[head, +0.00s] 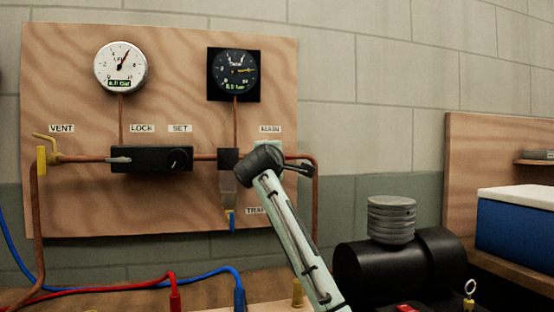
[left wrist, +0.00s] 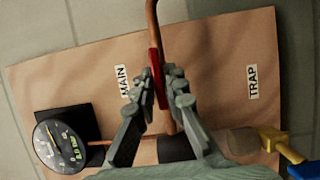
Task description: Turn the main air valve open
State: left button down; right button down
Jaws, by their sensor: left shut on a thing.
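The red main air valve handle (left wrist: 157,80) is between the fingers of my left gripper (left wrist: 158,82) in the left wrist view, and they are shut on it. In that view the handle looks roughly in line with the copper pipe (left wrist: 151,22) behind it. The MAIN label (left wrist: 123,80) is just left of the fingers. In the head view my left gripper (head: 297,163) is at the right part of the board, below the MAIN label (head: 270,129); the arm hides the valve there. My right gripper is not in view.
The wooden board (head: 60,90) carries a white gauge (head: 120,67), a black gauge (head: 234,74), a black regulator block (head: 152,159) and a yellow vent valve (head: 42,160). A filter with a blue drain (head: 231,220) hangs beside my arm. A black compressor (head: 400,270) stands at lower right.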

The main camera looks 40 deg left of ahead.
pick_arm(q)
jog(key=c, duration=1.6)
grip_release()
jog(key=shift+c, duration=0.2)
jog(key=shift+s, duration=0.15)
jog(key=v, duration=1.2)
jog(key=shift+f, duration=0.1)
